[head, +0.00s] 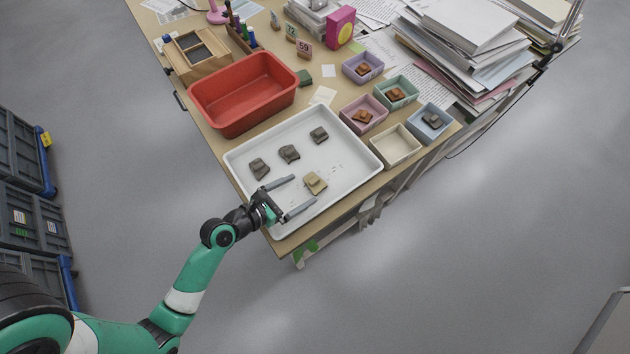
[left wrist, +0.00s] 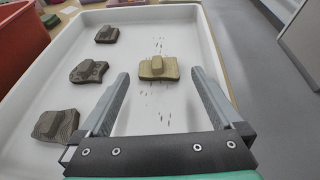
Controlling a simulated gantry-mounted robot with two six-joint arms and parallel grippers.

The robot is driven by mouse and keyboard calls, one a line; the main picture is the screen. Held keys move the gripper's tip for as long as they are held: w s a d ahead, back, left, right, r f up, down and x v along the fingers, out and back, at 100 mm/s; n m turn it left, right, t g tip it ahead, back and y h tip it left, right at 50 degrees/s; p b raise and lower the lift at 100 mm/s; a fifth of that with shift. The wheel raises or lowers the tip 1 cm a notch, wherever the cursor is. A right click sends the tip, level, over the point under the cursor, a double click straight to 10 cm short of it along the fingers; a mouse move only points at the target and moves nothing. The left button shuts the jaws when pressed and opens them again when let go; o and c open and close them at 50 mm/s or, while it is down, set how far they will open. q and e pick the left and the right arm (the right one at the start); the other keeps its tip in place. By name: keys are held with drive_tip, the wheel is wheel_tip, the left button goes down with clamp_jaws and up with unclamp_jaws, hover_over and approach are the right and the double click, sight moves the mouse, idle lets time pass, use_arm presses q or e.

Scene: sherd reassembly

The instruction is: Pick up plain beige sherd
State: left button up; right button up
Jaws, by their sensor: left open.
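The plain beige sherd (head: 315,182) lies in the white tray (head: 350,181), toward its front part. It also shows in the left wrist view (left wrist: 158,68), ahead of my fingers and centred between them. My left gripper (head: 296,196) is open and empty, its two fingers pointing at the sherd without touching it. Three dark grey sherds lie in the same tray: one at the left (head: 259,168), one in the middle (head: 289,153) and one at the back (head: 319,134). My right gripper is not in view.
A red tub (head: 243,93) stands behind the tray. Small coloured boxes stand to the right, several with sherds; the cream box (head: 396,146) looks empty. Paper stacks (head: 468,45) fill the back right. The tray's raised rim surrounds the sherds.

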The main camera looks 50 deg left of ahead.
sight(310, 183)
use_arm(q)
drive_tip(key=b+x, duration=0.1)
drive_tip(key=x, duration=0.1)
drive_tip(key=b+x, duration=0.2)
drive_tip(key=x, duration=0.1)
drive_tip(key=shift+s+a+f, duration=0.15)
drive_tip(key=shift+a+f, duration=0.05)
drive_tip(key=shift+f, duration=0.05)
drive_tip(key=c, duration=1.2)
drive_tip(key=shift+r, duration=0.1)
wheel_tip(310, 183, up, 4)
drive_tip(key=p, duration=0.6)
drive_tip(key=shift+r, duration=0.25)
drive_tip(key=s+d+r+p, duration=0.1)
drive_tip(key=d+p, duration=0.3)
drive_tip(key=p, duration=0.4)
drive_tip(key=s+d+r+p, duration=0.1)
drive_tip(key=d+r+p, duration=0.3)
drive_tip(key=p, duration=0.5)
drive_tip(key=s+d+r+p, duration=0.1)
drive_tip(key=d+r+p, duration=0.2)
drive_tip(key=p, duration=0.6)
drive_tip(key=shift+s+d+r, duration=0.1)
drive_tip(key=shift+s+d, duration=0.1)
drive_tip(key=shift+d, duration=0.45)
drive_tip(key=shift+s+d+r, duration=0.1)
drive_tip(key=shift+s+d, duration=0.1)
drive_tip(key=shift+d, duration=0.4)
